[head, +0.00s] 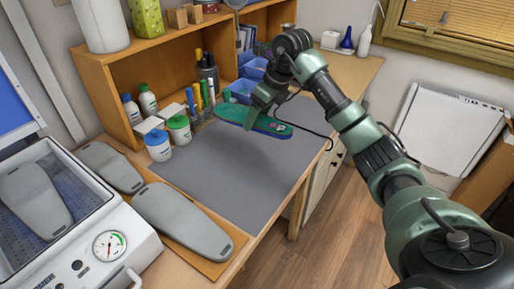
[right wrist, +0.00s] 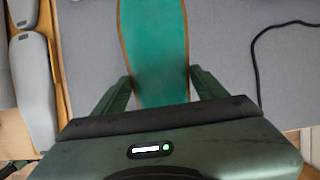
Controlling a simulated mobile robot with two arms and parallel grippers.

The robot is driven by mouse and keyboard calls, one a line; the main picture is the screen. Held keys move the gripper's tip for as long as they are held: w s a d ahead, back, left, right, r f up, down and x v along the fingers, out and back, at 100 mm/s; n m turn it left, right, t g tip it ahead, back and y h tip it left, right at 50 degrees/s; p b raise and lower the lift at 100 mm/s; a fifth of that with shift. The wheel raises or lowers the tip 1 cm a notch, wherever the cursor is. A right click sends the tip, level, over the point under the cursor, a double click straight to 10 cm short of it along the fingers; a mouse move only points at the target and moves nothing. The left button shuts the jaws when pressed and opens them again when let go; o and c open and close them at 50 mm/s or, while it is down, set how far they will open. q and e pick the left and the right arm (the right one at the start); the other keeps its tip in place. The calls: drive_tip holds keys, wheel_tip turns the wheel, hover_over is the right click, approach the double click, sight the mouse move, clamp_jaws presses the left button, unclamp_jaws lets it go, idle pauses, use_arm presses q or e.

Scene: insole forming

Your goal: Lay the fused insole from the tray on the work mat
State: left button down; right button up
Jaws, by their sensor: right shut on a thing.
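The fused insole (head: 272,127) is teal green with a tan rim and a small printed patch at one end. My right gripper (head: 257,112) is shut on it across its width. In the right wrist view the insole (right wrist: 154,50) runs lengthwise between the two fingers (right wrist: 158,92). The grey work mat (head: 225,175) lies flat on the bench. The blue tray (head: 240,90) stands behind the mat, partly hidden by my right gripper. My left gripper is out of view.
Grey foot forms (head: 182,220) lie on a board left of the mat. A white press with a gauge (head: 108,245) stands at the front left. Bottles, jars (head: 158,146) and pens line the mat's back left. The mat's middle and front are clear.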

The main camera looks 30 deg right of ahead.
drive_tip(key=p, duration=0.1)
hover_over(254, 155)
drive_tip(key=s, duration=0.1)
drive_tip(key=f, duration=0.8)
drive_tip(key=shift+d+f, duration=0.3)
drive_tip(key=shift+d, duration=0.1)
wheel_tip(254, 155, down, 3)
drive_tip(key=shift+s+f+p, duration=0.1)
drive_tip(key=shift+f+p, duration=0.1)
drive_tip(key=shift+p, duration=0.25)
drive_tip(key=shift+f, duration=0.25)
drive_tip(key=shift+f, duration=0.1)
drive_tip(key=shift+f, duration=0.1)
drive_tip(key=o, duration=1.3)
